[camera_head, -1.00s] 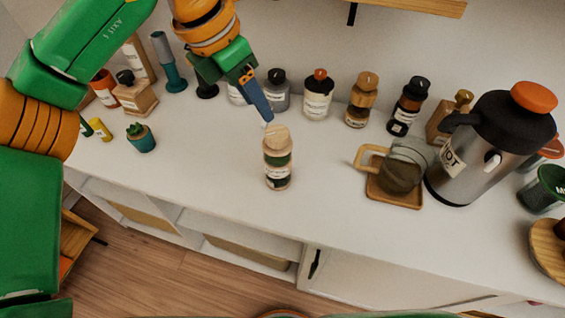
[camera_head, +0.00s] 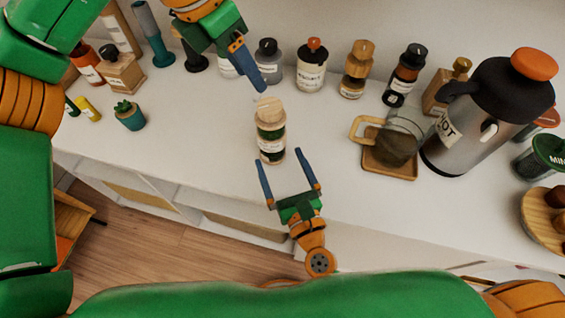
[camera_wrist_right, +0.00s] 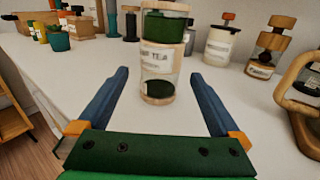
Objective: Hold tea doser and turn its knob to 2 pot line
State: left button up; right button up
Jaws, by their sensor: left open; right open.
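The tea doser (camera_head: 271,138) is a clear cylinder with a wooden knob on top, green tea inside and a pale label. It stands upright near the counter's front middle. My left gripper (camera_head: 259,88) is just above and behind the knob, its blue fingers pointing down; it is open. My right gripper (camera_head: 286,172) is in front of the doser, open, with its two fingers pointing toward the doser's sides. In the right wrist view the doser (camera_wrist_right: 158,58) stands between and beyond the fingertips, apart from them. Its top is cut off there, and the knob's marks are too small to read.
A glass mug on a wooden tray (camera_head: 410,172) and a large steel flask (camera_head: 462,145) stand to the right. Several jars and bottles line the back of the white counter (camera_head: 215,140). A small potted plant (camera_head: 130,117) is at left.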

aim_at(276, 150)
jog(key=x, duration=0.7)
jog(key=shift+s+d, duration=0.1)
grip_shut()
dwell(0.4)
